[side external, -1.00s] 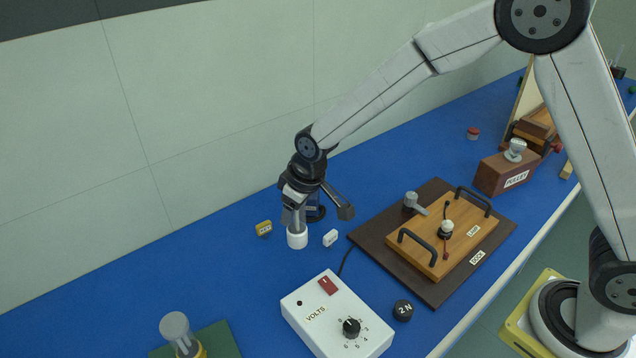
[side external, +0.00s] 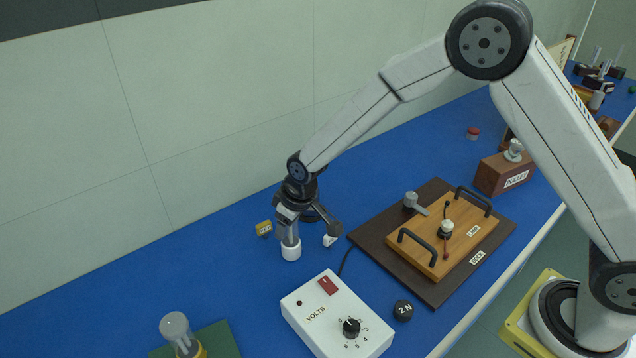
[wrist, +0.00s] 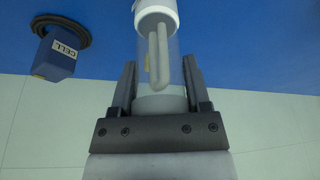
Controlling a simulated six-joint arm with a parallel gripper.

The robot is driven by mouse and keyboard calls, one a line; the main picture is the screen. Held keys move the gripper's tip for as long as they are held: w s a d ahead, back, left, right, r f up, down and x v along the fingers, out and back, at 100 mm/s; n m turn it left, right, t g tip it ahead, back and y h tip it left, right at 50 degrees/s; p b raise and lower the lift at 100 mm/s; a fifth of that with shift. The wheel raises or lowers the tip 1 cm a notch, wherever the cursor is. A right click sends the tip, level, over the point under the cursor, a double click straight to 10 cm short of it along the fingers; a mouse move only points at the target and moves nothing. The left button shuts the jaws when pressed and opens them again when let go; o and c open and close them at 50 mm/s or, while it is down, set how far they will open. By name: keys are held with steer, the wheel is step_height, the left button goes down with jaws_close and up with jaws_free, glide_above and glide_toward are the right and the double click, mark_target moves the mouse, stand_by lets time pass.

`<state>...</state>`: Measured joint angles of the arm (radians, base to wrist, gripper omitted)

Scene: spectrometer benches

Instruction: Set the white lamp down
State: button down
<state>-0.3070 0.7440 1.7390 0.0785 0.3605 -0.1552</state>
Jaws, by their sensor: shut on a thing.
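My gripper (side external: 291,222) is shut on the white lamp (side external: 291,251), a clear glass tube with a white cap. The cap points down, and the lamp looks close to upright over the blue bench (side external: 235,268). I cannot tell whether the cap touches the bench. In the wrist view the lamp (wrist: 157,20) stands between the two fingers of my gripper (wrist: 160,84), with a bent pale tube visible inside the glass. The fingers hold its end opposite the cap.
A CELL box (wrist: 56,56) is close by. The VOLTS box (side external: 336,315), DOCK board (side external: 437,294) and 2 N weight (side external: 403,310) are right. A yellow-based lamp (side external: 174,326) stands front left.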

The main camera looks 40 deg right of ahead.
steer(key=shift+f, duration=0.2)
steer(key=shift+c, duration=0.3)
jaws_free()
steer(key=v, duration=1.2)
steer(key=shift+r, duration=0.2)
stand_by(0.5)
steer(key=s+d+f+m, duration=0.1)
steer(key=s+d+m, duration=0.1)
steer(key=s+d, duration=0.5)
steer(key=s+d+f+m+h, duration=0.1)
steer(key=s+d+f+m, duration=0.1)
steer(key=s+d, duration=0.5)
steer(key=s, duration=0.4)
steer(key=shift+d+m+g, duration=0.3)
steer(key=shift+d, duration=0.1)
steer(key=shift+f, duration=0.1)
